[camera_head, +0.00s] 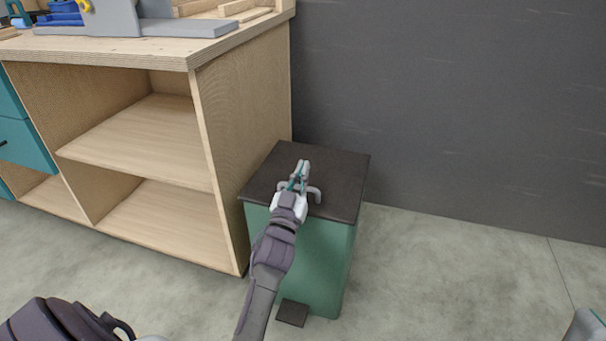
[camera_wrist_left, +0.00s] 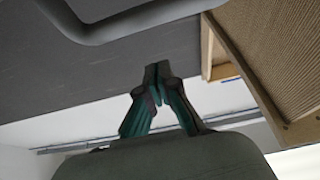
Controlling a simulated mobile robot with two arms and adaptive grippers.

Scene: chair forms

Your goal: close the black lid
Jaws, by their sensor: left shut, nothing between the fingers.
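The black lid (camera_head: 336,175) lies flat on top of a green bin (camera_head: 322,250) and looks closed over its opening. My left gripper (camera_head: 304,166) is over the middle of the lid, with its fingers shut and nothing between them. I cannot tell whether it touches the lid. In the left wrist view the shut fingertips (camera_wrist_left: 157,72) meet in front of a dark grey surface. My right gripper is not in view.
A wooden workbench (camera_head: 240,130) with open shelves stands close to the bin's left. A dark wall (camera_head: 450,100) is behind. A black pedal (camera_head: 292,313) sits at the bin's foot.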

